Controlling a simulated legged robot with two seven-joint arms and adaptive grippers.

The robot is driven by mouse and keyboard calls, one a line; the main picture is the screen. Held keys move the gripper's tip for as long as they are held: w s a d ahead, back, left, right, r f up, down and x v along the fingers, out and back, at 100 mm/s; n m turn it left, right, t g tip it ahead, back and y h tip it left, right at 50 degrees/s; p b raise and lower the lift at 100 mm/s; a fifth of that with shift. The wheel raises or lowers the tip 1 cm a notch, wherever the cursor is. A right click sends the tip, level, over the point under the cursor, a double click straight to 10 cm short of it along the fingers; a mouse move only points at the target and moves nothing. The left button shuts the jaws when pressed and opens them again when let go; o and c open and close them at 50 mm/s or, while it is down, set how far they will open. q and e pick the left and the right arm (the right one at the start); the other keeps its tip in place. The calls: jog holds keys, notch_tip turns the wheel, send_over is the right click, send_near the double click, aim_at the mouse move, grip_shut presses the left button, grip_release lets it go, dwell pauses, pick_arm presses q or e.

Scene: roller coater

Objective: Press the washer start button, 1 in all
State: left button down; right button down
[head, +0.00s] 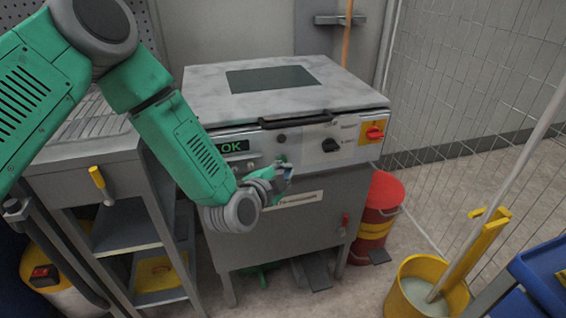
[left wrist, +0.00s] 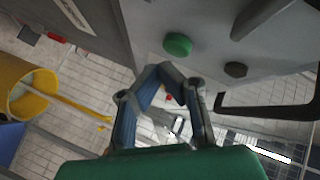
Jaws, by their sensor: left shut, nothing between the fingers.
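The washer (head: 290,225) is a grey cabinet with a pale lid and a light front panel (head: 300,142). A round green button (head: 283,158) is on that panel, partly covered by my left gripper in the head view. The green button (left wrist: 178,44) shows clearly in the left wrist view, just beyond the fingertips. My left gripper (head: 287,172) is at the panel, just below the button. In the left wrist view my left gripper (left wrist: 162,68) has its fingertips together with nothing between them. I cannot tell if they touch the panel. My right gripper is out of view.
The panel also has an OK display (head: 232,147), a black knob (head: 330,145) and a red switch (head: 375,133) on yellow. A black handle (head: 295,120) runs along the lid's front. A red bucket (head: 381,205) and yellow mop bucket (head: 420,285) stand right; a grey cart (head: 110,165) stands left.

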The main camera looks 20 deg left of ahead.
pick_arm(q)
jog(key=shift+w+a, duration=0.1)
jog(key=shift+w, duration=0.05)
jog(key=shift+w+a+r, duration=0.1)
jog(key=shift+w+r, duration=0.05)
jog(key=shift+w, duration=0.05)
jog(key=shift+w+a, duration=0.3)
jog(key=shift+w, duration=0.05)
dwell(0.9)
jog(key=shift+p, duration=0.3)
jog(key=shift+s+d, duration=0.5)
jog(key=shift+s, duration=0.2)
jog(key=shift+s, duration=0.1)
jog(key=s+d+p, duration=0.1)
jog(key=s, duration=0.1)
jog(key=s+d, duration=0.1)
jog(key=s, duration=0.1)
jog(key=shift+d+p, duration=0.35)
jog(key=shift+d, duration=0.05)
